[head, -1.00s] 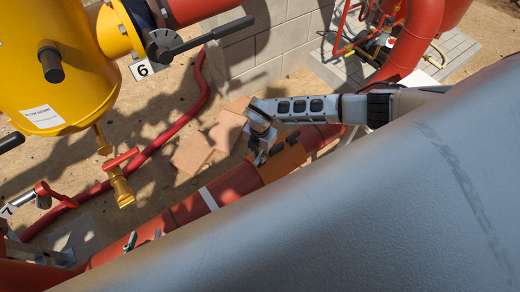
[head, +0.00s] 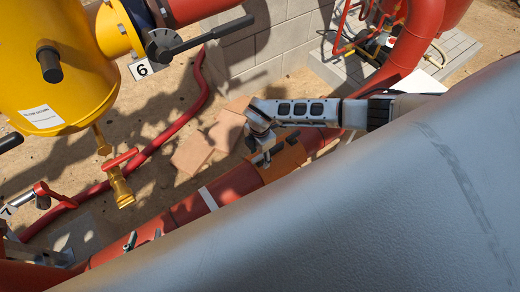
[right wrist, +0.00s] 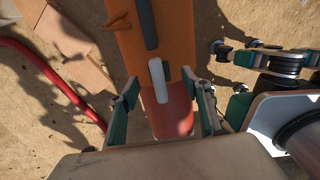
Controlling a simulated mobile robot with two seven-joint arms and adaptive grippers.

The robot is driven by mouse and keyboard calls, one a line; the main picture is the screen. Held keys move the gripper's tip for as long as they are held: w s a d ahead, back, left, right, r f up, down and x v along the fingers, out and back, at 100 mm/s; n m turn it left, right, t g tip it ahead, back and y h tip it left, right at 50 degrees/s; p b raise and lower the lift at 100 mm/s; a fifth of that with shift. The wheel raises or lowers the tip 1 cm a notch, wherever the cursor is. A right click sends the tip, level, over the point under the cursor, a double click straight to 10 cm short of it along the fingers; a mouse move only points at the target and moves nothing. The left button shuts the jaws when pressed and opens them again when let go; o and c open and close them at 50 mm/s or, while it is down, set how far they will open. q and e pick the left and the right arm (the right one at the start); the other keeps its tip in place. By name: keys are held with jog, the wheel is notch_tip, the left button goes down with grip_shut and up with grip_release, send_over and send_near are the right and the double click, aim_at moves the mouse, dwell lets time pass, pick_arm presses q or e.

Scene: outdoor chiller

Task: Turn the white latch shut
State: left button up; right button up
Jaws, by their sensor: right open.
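The white latch (right wrist: 158,80) is a short rounded bar in the right wrist view, lying lengthwise on the orange part (right wrist: 178,40) of a pipe. My right gripper (right wrist: 160,90) is open, its teal-padded fingers apart on either side of the latch. No finger clearly touches the latch. In the head view my right gripper (head: 264,150) is over the orange section of the pipe. Teal and black gripper parts (right wrist: 245,57) at the right of the right wrist view look like my left gripper; its jaw opening is unclear. I cannot pick it out in the head view.
A dark bar (right wrist: 146,22) lies on the orange part beyond the latch. A red hose (head: 150,150) and flat tiles (head: 193,153) lie on the sand. A yellow vessel (head: 75,85) stands at upper left. A big grey surface (head: 350,220) hides much of the lower right.

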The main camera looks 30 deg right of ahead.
aim_at(260, 156)
jog(key=shift+r, duration=3.5)
jog(key=shift+r, duration=0.15)
notch_tip(260, 156, up, 12)
